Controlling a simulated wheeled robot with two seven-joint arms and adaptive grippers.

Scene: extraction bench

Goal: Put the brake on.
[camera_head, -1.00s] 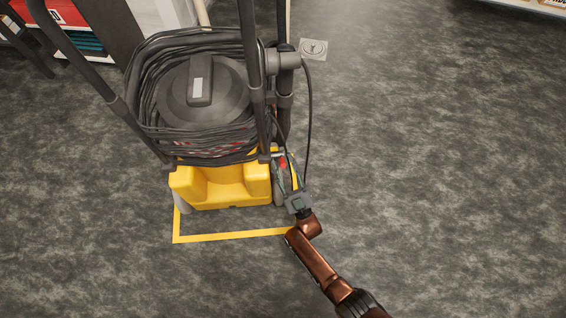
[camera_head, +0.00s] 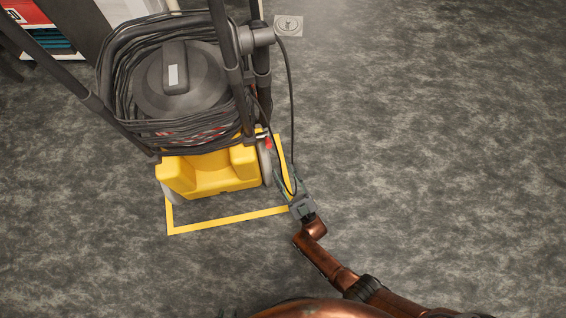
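The extraction machine has a yellow base (camera_head: 210,174), a dark drum (camera_head: 180,85) wrapped in black cable and upright dark handles. It stands on the floor. A small red part (camera_head: 268,143), possibly the brake lever, shows beside its right rear wheel (camera_head: 265,162). Whether it is set on or off is too small to tell. My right gripper (camera_head: 286,182) is low, just right of the wheel and below the red part. Its fingers look apart, with nothing seen between them, though a hanging cable crosses there. My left gripper is not in view.
A yellow floor line (camera_head: 225,221) frames the machine. A hanging black cable (camera_head: 291,110) loops down close to my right gripper. A floor plate (camera_head: 288,25) lies behind. A red and white cabinet (camera_head: 30,15) stands at top left. The floor on the right is clear.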

